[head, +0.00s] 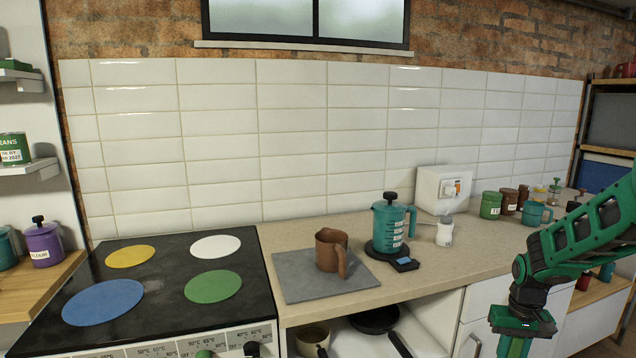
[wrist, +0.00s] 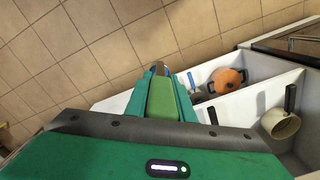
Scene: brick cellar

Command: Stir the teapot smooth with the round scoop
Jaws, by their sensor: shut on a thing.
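An open brown pot with one handle (head: 327,251), seemingly the teapot, stands upright on a grey slab (head: 297,283) on the counter. Its contents are hidden. My gripper (head: 512,348) is low at the right in the head view, in front of the counter and well away from the pot; its fingertips are cut off there. In the wrist view my gripper (wrist: 163,75) is shut on a green-handled thing (wrist: 163,98), apparently the round scoop. Its far end is mostly hidden behind the fingers.
A teal lidded jug (head: 388,228) stands on a black base right of the brown pot. A white jar (head: 444,235) and a green canister (head: 490,206) are further right. The hob (head: 165,285) is left. Below, an open compartment holds a black pan (head: 374,319).

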